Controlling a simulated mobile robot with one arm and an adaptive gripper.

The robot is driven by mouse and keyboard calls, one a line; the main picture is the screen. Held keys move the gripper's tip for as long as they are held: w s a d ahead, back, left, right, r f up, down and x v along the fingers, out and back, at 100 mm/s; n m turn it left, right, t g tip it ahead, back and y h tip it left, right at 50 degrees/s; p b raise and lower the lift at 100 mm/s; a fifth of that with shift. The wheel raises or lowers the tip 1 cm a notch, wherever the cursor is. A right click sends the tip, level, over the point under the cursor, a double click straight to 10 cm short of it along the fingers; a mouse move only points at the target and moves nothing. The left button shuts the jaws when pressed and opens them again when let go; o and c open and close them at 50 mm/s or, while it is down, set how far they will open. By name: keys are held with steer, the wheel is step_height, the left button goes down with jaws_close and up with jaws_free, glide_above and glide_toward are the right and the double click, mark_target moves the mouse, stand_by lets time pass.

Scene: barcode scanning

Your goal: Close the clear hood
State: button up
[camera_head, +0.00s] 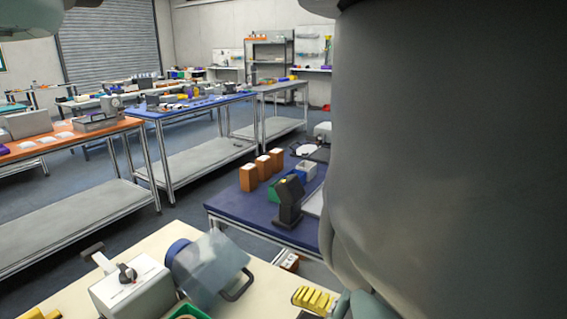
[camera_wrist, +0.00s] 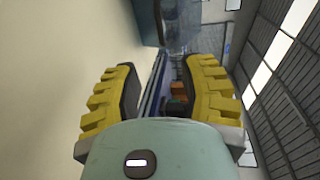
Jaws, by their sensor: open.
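The clear hood (camera_head: 210,268) is a see-through panel beside a blue round part (camera_head: 178,252) on the cream table. It is tilted, with a dark handle (camera_head: 239,286) at its lower right. A grey-white box with a black knob (camera_head: 130,282) stands left of it. My gripper (camera_head: 315,300) shows its yellow fingers to the right of the handle, apart from it. In the wrist view my gripper (camera_wrist: 163,82) has its fingers spread with nothing between them. A translucent surface (camera_wrist: 186,25) beyond the fingertips may be the hood; I cannot be sure.
My grey arm blocks the right of the head view. A green bin (camera_head: 188,312) stands at the cream table's (camera_head: 62,272) front. A blue table (camera_head: 228,205) behind holds a dark scanner-like device (camera_head: 289,200) and brown boxes (camera_head: 262,167). Floor separates the tables.

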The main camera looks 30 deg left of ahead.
steer(key=a, duration=0.4)
steer(key=a+f, duration=0.1)
steer(key=a, duration=0.3)
steer(key=w+a+f, duration=0.1)
steer(key=a, duration=0.3)
steer(key=shift+a, duration=0.2)
steer(key=shift+a+f, duration=0.2)
steer(key=shift+a, duration=0.8)
steer(key=shift+w, duration=0.1)
steer(key=shift+c, duration=0.3)
jaws_close()
